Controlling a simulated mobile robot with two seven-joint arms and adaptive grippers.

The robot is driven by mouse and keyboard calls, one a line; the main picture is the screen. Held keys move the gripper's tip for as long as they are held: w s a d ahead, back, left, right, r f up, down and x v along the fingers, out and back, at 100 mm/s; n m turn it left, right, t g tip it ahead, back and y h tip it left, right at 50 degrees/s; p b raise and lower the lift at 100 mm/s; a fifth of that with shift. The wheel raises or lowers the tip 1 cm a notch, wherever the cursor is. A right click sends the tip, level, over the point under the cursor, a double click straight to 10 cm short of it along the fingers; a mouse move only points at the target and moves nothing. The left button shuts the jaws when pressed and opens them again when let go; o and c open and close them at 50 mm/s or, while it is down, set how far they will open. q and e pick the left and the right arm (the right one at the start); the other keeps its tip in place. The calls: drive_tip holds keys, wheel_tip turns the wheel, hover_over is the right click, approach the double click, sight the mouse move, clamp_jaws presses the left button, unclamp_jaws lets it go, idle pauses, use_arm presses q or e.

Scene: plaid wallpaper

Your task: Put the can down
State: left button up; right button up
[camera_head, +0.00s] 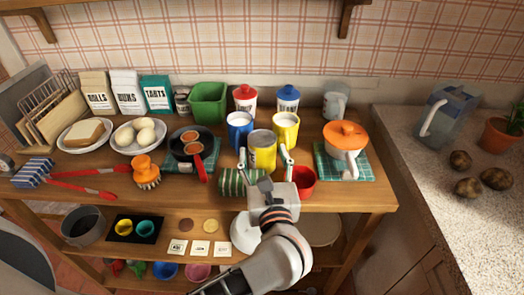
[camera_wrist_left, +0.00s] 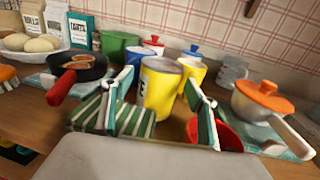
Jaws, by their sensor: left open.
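The yellow can (camera_head: 262,152) with a grey top stands upright on the wooden counter, near its front edge. It also shows in the left wrist view (camera_wrist_left: 159,88). My left gripper (camera_head: 264,158) is open, with one finger on each side of the can. In the left wrist view, gaps show between the can and both fingers (camera_wrist_left: 165,88). The can's lower part is partly hidden in the head view by the gripper. My right gripper is not in view.
A green striped cloth (camera_head: 232,181) lies left of the gripper and a red cup (camera_head: 303,181) stands right. Blue (camera_head: 239,135) and yellow (camera_head: 286,132) mugs stand close behind the can. A pan (camera_head: 190,143) and an orange-lidded pot (camera_head: 344,142) flank the area.

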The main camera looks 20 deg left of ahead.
sight(262, 144)
use_arm(q)
drive_tip(key=x, duration=0.4)
drive_tip(key=shift+w+f, duration=0.1)
drive_tip(key=shift+w, duration=0.2)
drive_tip(key=c, duration=1.2)
drive_tip(key=shift+c, duration=1.1)
